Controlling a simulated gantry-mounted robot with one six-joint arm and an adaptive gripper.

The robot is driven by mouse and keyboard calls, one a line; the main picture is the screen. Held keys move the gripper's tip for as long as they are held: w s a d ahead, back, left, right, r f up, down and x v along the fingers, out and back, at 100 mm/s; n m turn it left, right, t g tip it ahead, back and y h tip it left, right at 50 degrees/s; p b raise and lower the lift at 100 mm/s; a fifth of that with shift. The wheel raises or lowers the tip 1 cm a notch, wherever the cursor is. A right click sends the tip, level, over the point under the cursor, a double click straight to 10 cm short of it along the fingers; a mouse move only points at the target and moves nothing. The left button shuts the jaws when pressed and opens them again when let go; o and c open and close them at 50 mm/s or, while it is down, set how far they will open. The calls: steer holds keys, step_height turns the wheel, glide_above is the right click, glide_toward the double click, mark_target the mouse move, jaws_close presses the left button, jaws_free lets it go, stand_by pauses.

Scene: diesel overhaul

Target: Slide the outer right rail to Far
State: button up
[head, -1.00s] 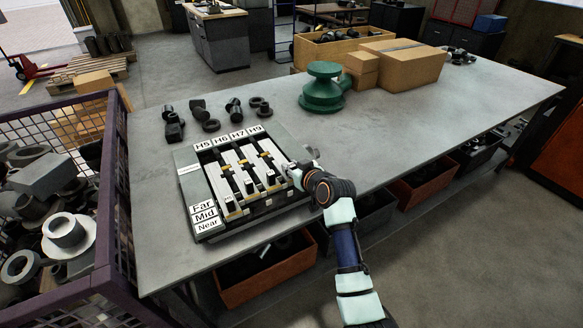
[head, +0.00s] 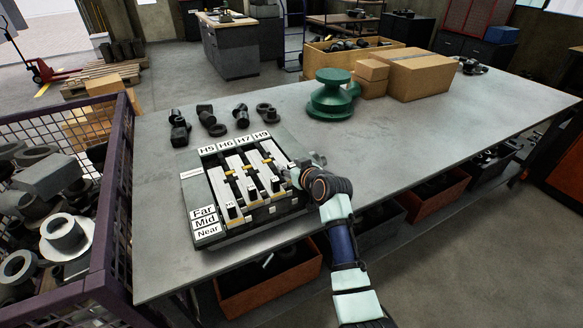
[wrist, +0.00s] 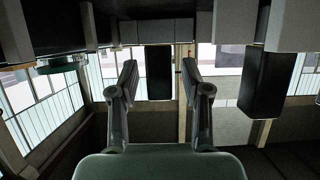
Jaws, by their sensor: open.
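The slide panel (head: 188,190) lies on the workbench, with labels H5, H6, H7 and H9 along its far edge and Far, Mid and Near at its left. Several light rails with black handles run across it. The outer right rail (head: 274,152) is under the H9 label; its near end is partly hidden by my gripper (head: 298,172). In the wrist view my gripper (wrist: 160,75) is open, with a black block-like handle (wrist: 158,88) seen between the fingers; contact cannot be told. Another black handle (wrist: 262,70) stands to the right.
Dark metal fittings (head: 212,120) lie behind the panel. A green flanged part (head: 332,95) and cardboard boxes (head: 415,72) stand farther back. A purple mesh bin (head: 122,190) borders the bench at left. The bench (head: 430,120) is clear to the right.

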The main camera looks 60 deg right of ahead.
steer(key=v, duration=1.2)
stand_by(0.3)
steer(key=w+a+f+n+y, duration=0.1)
steer(key=w+a+n+y, duration=0.15)
steer(key=a, duration=1.05)
steer(key=w+a+f+n+y, duration=0.1)
steer(key=w+a, duration=0.3)
steer(key=a, duration=0.9)
steer(key=s+a+n+t+y+p, duration=0.15)
steer(key=s+a, duration=0.35)
steer(key=a, duration=0.6)
steer(key=s+a+n+g+y, duration=0.15)
steer(key=s+a, duration=0.25)
steer(key=a, duration=0.8)
step_height(320, 180, up, 37)
steer(key=d+t+p, duration=0.1)
steer(key=p, duration=3.5)
steer(key=shift+d+m, duration=0.2)
steer(key=shift+m, duration=0.15)
